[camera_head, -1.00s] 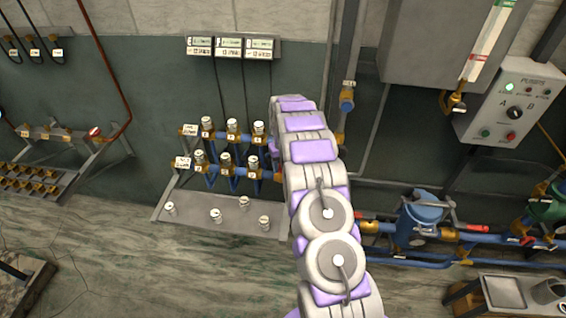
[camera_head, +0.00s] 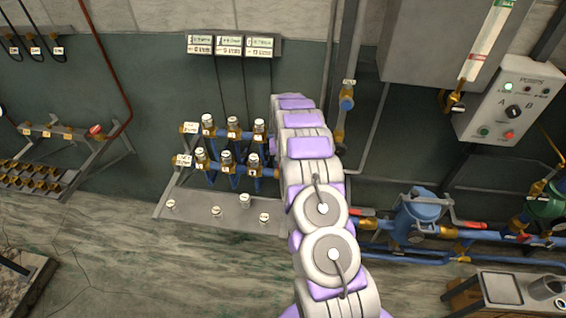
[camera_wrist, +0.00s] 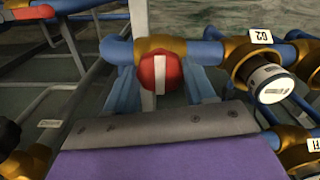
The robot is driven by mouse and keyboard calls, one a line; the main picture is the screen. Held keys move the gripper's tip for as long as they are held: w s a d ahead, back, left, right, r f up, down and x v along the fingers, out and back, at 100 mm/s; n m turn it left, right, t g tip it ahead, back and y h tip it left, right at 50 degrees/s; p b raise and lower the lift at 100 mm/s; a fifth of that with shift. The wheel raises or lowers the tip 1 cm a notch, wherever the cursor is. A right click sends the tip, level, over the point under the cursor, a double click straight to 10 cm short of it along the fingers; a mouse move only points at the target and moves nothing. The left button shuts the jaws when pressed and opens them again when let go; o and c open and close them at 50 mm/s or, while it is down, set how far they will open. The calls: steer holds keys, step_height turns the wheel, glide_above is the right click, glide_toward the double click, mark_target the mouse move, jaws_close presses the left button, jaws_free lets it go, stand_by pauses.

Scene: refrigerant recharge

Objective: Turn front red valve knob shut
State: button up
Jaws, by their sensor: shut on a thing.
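The red valve knob (camera_wrist: 160,73) shows in the wrist view, with a pale stripe standing about upright across its face. It sits below a brass fitting (camera_wrist: 158,46) on a blue pipe. My gripper (camera_wrist: 162,88) is shut on the knob, with a finger on each side of it. The finger contact is partly hidden by the grey plate of the gripper. In the head view the gripper and this knob are hidden behind my arm.
A blue-and-brass manifold with several white-capped canisters (camera_head: 226,158) stands left of my arm. Blue pipes and a blue filter housing (camera_head: 419,212) are to the right. A control box (camera_head: 508,103) hangs on the wall.

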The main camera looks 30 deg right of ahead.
steer(key=shift+w+r, duration=0.15)
steer(key=shift+w, duration=0.05)
steer(key=o, duration=1)
steer(key=shift+s, duration=0.1)
steer(key=shift+o, duration=0.2)
step_height(320, 180, up, 17)
steer(key=p, duration=0.1)
steer(key=shift+r, duration=0.1)
